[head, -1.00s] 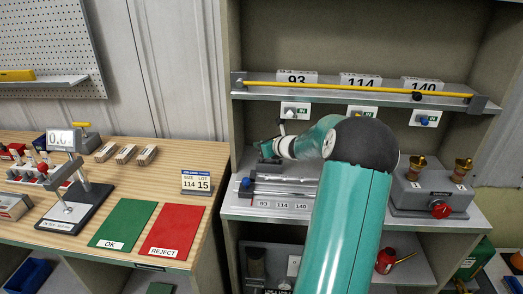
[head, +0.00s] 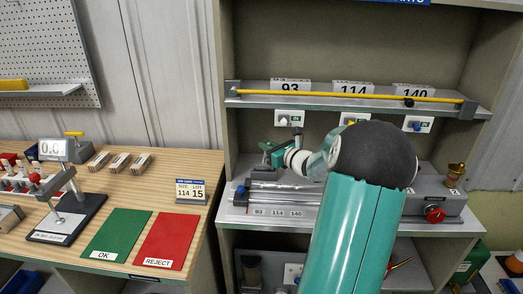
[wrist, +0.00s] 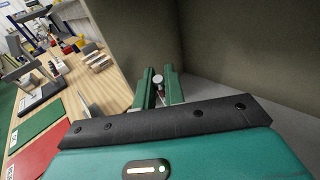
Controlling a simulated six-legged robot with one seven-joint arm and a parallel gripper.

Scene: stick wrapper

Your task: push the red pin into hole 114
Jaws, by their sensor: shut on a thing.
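My gripper (head: 275,152) is above the left part of the metal rail fixture (head: 285,190) on the shelf counter, apart from it. In the wrist view its green fingers (wrist: 158,90) are closed on a small piece with a pale round end (wrist: 158,80); a little red shows below that end. I cannot tell for sure that it is the red pin. The fixture's front carries the labels 93, 114 (head: 278,213) and 140. The holes are too small to make out. A thin red mark (head: 247,209) shows at the fixture's left end, beside a blue knob (head: 240,189).
A shelf (head: 350,97) above holds a yellow rod and number blocks, with coloured knobs below its edge. A box with a red knob (head: 434,214) and brass cups stands right. The wooden bench (head: 130,190) at left has green and red mats and a gauge.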

